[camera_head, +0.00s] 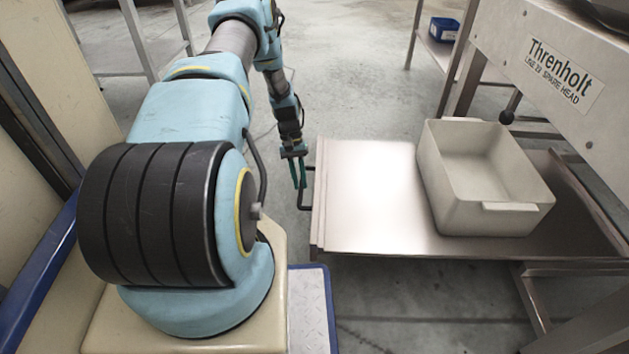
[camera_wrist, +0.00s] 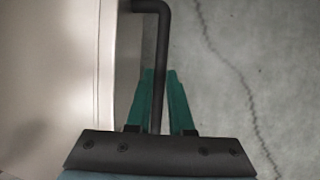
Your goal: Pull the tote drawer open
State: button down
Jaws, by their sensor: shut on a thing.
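The tote drawer (camera_head: 366,190) is a flat metal tray that juts out from under the machine labelled Threnholt. Its dark bar handle (camera_head: 306,206) is on the left front face. My gripper (camera_head: 298,178) is at that handle, with its green fingers on either side of the bar. In the wrist view the fingers of my gripper (camera_wrist: 160,100) are shut on the dark handle (camera_wrist: 158,60), with the pale drawer front (camera_wrist: 60,70) to the left. A beige tote (camera_head: 462,214) stands upright on the drawer's right part.
A blue bin (camera_head: 443,29) sits on a far shelf. Grey floor (camera_head: 345,80) is open behind the drawer. A metal table frame (camera_head: 150,45) stands at the upper left.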

jog(key=w+a, duration=0.1)
jog(key=a, duration=0.6)
jog(key=c, duration=0.8)
grip_release()
jog(key=p+v, duration=0.2)
jog(key=v, duration=0.8)
jog(key=shift+r+p, duration=0.35)
jog(key=shift+r, duration=0.05)
jog(key=shift+w, duration=0.1)
